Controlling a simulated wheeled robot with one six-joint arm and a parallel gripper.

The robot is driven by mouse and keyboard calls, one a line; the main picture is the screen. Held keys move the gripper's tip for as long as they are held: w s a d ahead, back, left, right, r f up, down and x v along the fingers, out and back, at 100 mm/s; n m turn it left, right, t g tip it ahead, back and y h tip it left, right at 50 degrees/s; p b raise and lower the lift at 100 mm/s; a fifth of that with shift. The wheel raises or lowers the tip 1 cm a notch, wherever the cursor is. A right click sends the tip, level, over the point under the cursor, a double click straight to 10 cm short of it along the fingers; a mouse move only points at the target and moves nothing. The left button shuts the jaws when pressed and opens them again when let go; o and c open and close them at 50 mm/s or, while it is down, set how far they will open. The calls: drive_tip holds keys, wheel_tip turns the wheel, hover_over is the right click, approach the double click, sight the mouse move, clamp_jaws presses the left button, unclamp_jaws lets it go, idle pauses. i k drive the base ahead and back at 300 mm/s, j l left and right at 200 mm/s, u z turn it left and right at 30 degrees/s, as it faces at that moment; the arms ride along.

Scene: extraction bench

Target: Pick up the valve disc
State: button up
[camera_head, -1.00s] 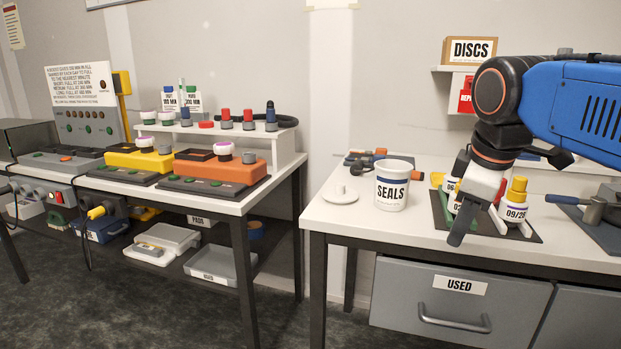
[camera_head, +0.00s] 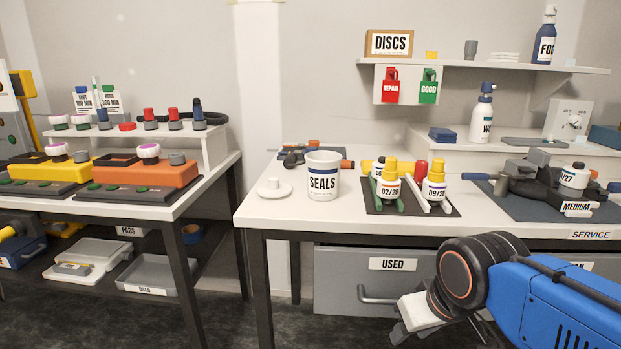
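A white flat round piece with a short knob (camera_head: 274,188) lies on the white bench top, left of the SEALS tub (camera_head: 322,178). It may be the valve disc, but I cannot tell for sure. A cardboard box labelled DISCS (camera_head: 389,44) stands on the wall shelf; its contents are hidden. My gripper (camera_head: 402,330) is low in front of the bench, by the USED drawer, well apart from the white round piece. Its fingers are mostly hidden or too small to read, so I cannot see whether it is open.
Dark tools (camera_head: 315,153) lie behind the tub. A grey assembly (camera_head: 535,178) sits on a mat at right. The USED drawer (camera_head: 370,283) has a protruding handle. The bench front-left is clear.

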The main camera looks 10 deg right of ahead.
sight(549, 140)
drive_tip(key=z, duration=1.4)
